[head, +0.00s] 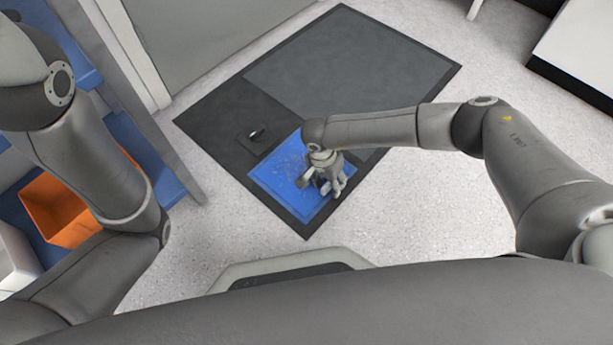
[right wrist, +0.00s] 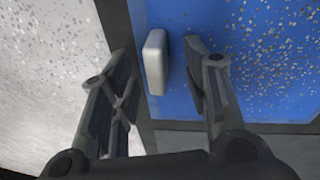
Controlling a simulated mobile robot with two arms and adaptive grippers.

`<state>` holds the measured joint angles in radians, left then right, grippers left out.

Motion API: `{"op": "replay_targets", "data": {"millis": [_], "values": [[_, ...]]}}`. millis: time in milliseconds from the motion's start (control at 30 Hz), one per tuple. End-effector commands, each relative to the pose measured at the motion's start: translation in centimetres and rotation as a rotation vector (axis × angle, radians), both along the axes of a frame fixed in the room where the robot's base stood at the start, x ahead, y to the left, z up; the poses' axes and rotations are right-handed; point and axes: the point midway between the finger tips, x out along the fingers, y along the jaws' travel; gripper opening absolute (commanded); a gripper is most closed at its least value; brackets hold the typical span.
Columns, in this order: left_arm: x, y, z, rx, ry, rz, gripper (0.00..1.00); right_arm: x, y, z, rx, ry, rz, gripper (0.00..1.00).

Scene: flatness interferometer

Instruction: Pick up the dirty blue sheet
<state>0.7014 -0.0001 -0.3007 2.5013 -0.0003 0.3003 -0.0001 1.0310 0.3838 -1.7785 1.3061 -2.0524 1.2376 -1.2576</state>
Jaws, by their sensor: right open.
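The dirty blue sheet (head: 272,180) lies flat on the dark floor mat, speckled with debris. In the right wrist view the sheet (right wrist: 265,60) fills the upper right, its left edge running between my fingers. A pale rounded tab (right wrist: 155,62) shows at that edge, between the two fingertips. My right gripper (head: 325,185) is over the sheet's right part, pointing down, and hides some of it. In the right wrist view my right gripper (right wrist: 164,75) is open, with nothing clasped. Whether the fingers touch the sheet cannot be told. My left gripper is out of view.
The dark mat (head: 205,118) has a grey panel (head: 350,65) and a small dark pad with a handle (head: 257,134) beside the sheet. An orange bin (head: 60,210) stands on a blue shelf at left. Speckled floor (head: 430,215) is free at right.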

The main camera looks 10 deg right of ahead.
Motion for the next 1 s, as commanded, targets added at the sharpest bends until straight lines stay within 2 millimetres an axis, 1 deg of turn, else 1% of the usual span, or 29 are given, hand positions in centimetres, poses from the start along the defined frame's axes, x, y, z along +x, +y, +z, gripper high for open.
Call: {"op": "replay_targets", "data": {"millis": [167, 200, 500, 533, 1000], "values": [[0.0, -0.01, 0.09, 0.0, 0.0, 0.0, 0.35, 0.05, -0.02, 0.09, 0.001, -0.001, 0.0, 0.43], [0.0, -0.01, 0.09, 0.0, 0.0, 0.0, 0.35, 0.05, -0.02, 0.09, 0.001, -0.001, 0.0, 0.41], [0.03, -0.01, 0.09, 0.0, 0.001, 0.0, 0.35, 0.07, 0.0, 0.1, 0.001, -0.001, 0.0, 0.02], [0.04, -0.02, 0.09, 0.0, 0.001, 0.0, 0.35, 0.06, -0.01, 0.1, 0.001, -0.001, 0.0, 0.0], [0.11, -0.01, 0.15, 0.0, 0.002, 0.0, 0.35, -0.07, 0.0, 0.12, 0.0, 0.002, 0.003, 0.0]]}}
